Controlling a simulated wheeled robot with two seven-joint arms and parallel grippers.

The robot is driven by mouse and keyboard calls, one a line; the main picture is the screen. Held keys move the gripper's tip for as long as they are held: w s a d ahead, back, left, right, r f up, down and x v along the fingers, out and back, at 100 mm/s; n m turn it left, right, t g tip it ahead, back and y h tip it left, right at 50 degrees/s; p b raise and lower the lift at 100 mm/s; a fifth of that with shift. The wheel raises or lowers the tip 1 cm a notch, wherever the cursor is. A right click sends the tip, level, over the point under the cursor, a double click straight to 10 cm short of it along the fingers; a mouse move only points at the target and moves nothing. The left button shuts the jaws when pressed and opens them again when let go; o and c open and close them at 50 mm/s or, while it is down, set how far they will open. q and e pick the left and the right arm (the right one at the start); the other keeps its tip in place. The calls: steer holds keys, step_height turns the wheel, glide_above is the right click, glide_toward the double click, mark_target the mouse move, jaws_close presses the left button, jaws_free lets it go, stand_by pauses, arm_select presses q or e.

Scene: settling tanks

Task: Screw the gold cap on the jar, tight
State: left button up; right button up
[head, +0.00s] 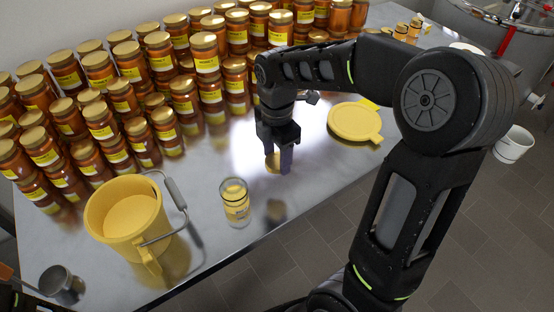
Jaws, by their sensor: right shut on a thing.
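The jar (235,208) is clear glass with a yellow label and stands upright on the metal table, its mouth open and uncovered. My right gripper (279,163) points down to the right of the jar and behind it, apart from it. It is shut on the gold cap (271,162), which shows partly between the dark fingers. The gripper and cap appear to be above the table, with a dark reflection below them. My left gripper is not in view.
A yellow bucket (110,225) with a raised metal handle stands left of the jar. Rows of filled, gold-capped jars (102,127) fill the back. A yellow lid (354,121) lies right of my gripper. A metal ladle (56,281) is at the lower left. The table's front edge is near the jar.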

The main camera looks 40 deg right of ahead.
stand_by(0.6)
steer(key=m, duration=0.2)
steer(key=w+m, duration=0.1)
steer(key=m, duration=0.1)
steer(key=shift+r, duration=0.2)
steer(key=w+a+f+m, duration=0.3)
steer(key=w+a+m, duration=0.6)
steer(key=a+m, duration=0.3)
steer(key=shift+w+a+f+m, duration=0.15)
steer(key=shift+w+f+m, duration=0.05)
steer(key=shift+m, duration=0.7)
